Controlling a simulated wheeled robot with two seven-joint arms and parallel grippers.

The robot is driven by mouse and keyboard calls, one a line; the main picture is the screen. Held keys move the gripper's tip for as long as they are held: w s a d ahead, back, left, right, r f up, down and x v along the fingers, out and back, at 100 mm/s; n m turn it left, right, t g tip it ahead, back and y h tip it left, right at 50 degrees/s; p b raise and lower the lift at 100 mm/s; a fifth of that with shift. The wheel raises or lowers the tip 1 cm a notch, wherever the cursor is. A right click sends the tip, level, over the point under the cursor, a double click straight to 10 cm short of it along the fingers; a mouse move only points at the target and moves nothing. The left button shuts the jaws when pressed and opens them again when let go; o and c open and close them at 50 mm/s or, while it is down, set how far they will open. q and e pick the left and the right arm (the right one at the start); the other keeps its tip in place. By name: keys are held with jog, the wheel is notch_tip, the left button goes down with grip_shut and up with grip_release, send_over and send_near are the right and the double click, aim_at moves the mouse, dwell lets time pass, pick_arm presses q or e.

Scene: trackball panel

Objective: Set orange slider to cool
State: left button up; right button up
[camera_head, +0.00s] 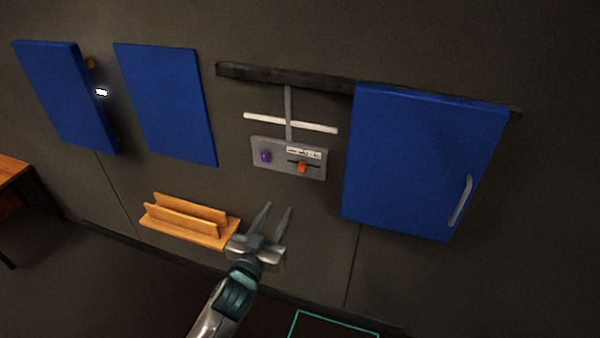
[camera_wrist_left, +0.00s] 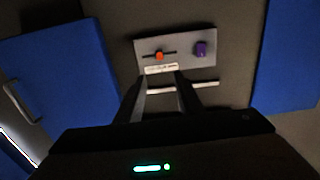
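The orange slider (camera_head: 302,167) sits on a dark slot in the right half of a grey wall panel (camera_head: 262,144). A white label with dark marks (camera_head: 304,153) is just above the slot; its words are too small to read. The slider knob also shows in the left wrist view (camera_wrist_left: 159,55), near the middle of its slot, with the picture turned upside down. My left gripper (camera_head: 278,206) is open and empty, below the panel and apart from it. My right gripper is in neither view.
A purple knob (camera_head: 265,156) is on the panel's left half. A white bar (camera_head: 290,123) crosses above the panel. A large blue door (camera_head: 420,160) with a handle (camera_head: 460,200) is on the right. A wooden rack (camera_head: 190,222) is on the wall, lower left.

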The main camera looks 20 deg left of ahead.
pick_arm(q)
jog(key=shift+w, duration=0.15)
jog(key=p, duration=0.4)
send_near(301, 168)
jog(key=w, duration=0.8)
jog(key=shift+w+d, duration=0.1)
jog(key=shift+d, duration=0.05)
